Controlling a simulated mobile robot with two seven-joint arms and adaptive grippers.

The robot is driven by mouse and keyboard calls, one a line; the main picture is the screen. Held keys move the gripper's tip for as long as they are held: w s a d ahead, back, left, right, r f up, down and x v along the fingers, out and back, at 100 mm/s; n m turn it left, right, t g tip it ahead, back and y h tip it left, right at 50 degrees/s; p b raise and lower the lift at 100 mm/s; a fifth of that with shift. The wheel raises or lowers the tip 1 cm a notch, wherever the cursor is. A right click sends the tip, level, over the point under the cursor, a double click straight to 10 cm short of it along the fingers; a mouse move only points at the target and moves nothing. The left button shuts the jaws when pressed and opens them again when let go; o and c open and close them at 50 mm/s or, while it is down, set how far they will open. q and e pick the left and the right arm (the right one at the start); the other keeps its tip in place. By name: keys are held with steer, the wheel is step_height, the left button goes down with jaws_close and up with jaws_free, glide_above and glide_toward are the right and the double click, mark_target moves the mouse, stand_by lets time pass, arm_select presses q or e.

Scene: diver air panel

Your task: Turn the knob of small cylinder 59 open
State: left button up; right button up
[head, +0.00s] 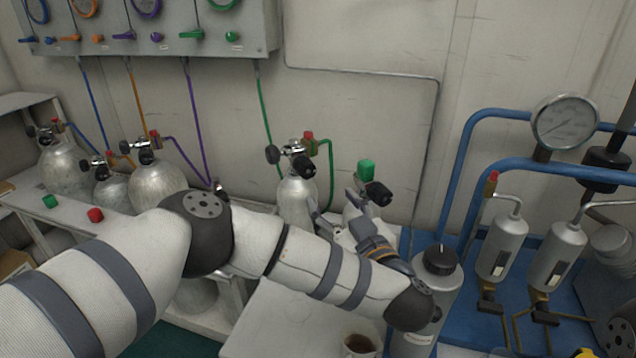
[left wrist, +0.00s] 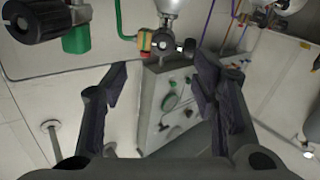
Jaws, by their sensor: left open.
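A small silver cylinder (head: 352,213) stands behind my left gripper, with a green cap (head: 366,169) and a black knob (head: 379,194) at its top. No number 59 is readable on any cylinder. In the left wrist view a black knob (left wrist: 32,18) and a green cap (left wrist: 76,40) show at the top left, outside the jaws. My left gripper (head: 333,206) is open and empty, just left of and below that knob. Its spread fingers (left wrist: 160,75) frame the far wall panel. My arm hides part of the cylinder. My right gripper is not in view.
A silver cylinder (head: 296,197) with a valve and green hose (head: 331,170) stands close left of the gripper. Several more cylinders (head: 62,168) stand further left. A grey bottle (head: 436,283) and blue pipes (head: 520,165) are to the right. A mug (head: 359,346) stands in front.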

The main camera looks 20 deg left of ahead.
mark_target(309, 173)
arm_select(q)
steer(key=b+x, duration=0.1)
steer(key=x, duration=0.5)
steer(key=b+x, duration=0.2)
steer(key=x, duration=0.4)
steer(key=shift+a, duration=0.45)
steer(key=shift+r, duration=0.1)
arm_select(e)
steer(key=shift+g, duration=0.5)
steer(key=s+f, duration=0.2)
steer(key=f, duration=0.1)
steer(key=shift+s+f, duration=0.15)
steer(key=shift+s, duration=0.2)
arm_select(q)
steer(key=shift+c, duration=0.6)
steer(key=c, duration=1.1)
